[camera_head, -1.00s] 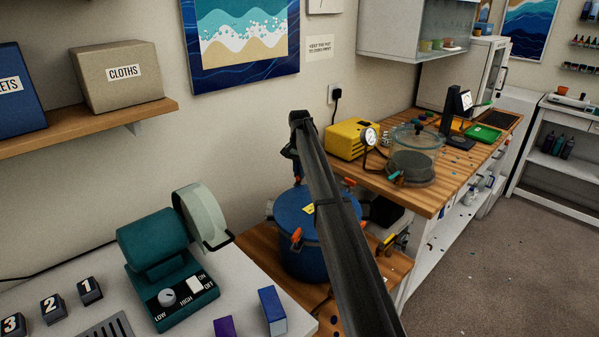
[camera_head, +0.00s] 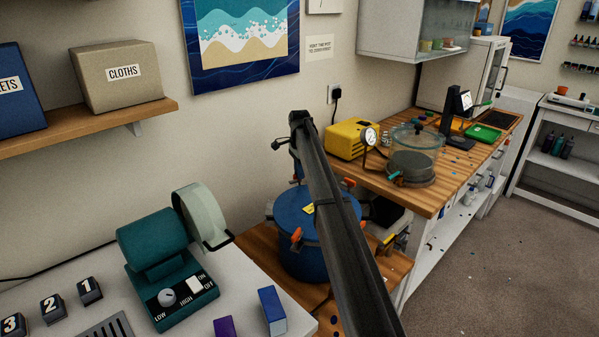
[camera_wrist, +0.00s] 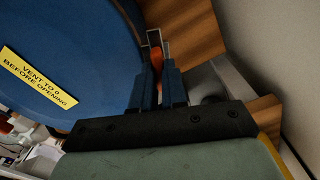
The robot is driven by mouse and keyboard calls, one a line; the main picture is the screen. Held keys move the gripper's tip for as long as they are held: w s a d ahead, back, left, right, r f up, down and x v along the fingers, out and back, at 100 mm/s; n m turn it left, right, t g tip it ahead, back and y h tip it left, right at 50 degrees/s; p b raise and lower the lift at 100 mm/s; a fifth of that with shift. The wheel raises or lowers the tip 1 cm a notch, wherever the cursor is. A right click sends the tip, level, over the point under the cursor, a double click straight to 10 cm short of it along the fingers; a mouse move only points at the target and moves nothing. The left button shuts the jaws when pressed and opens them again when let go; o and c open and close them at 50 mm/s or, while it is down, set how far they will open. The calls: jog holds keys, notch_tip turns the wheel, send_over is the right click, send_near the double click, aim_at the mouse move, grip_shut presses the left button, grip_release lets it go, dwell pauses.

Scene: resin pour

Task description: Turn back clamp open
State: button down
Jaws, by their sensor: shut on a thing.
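The blue pressure pot (camera_head: 297,262) stands on the wooden surface, mostly in front of the wall and partly hidden by my arm. Its blue lid (camera_wrist: 70,45) fills the left of the wrist view, with a yellow "vent to 0 before opening" label (camera_wrist: 38,76). The back clamp's orange handle (camera_wrist: 156,58) stands at the lid's edge, with a metal wire loop beyond it. My gripper (camera_wrist: 160,78) is shut on this handle, a finger on each side. In the head view my arm hides most of the gripper and the back clamp.
Other orange clamps sit on the pot's rim, one at the front (camera_head: 296,236). A yellow pump (camera_head: 350,139) and a glass vacuum chamber (camera_head: 413,155) stand on the bench to the right. A green machine (camera_head: 160,270) stands at the left. The wall is close behind the pot.

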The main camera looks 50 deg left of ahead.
jog(key=shift+m, duration=0.3)
dwell(0.4)
jog(key=c, duration=1.2)
grip_release()
jog(key=shift+o, duration=0.2)
notch_tip(320, 180, up, 14)
jog(key=shift+f, duration=0.1)
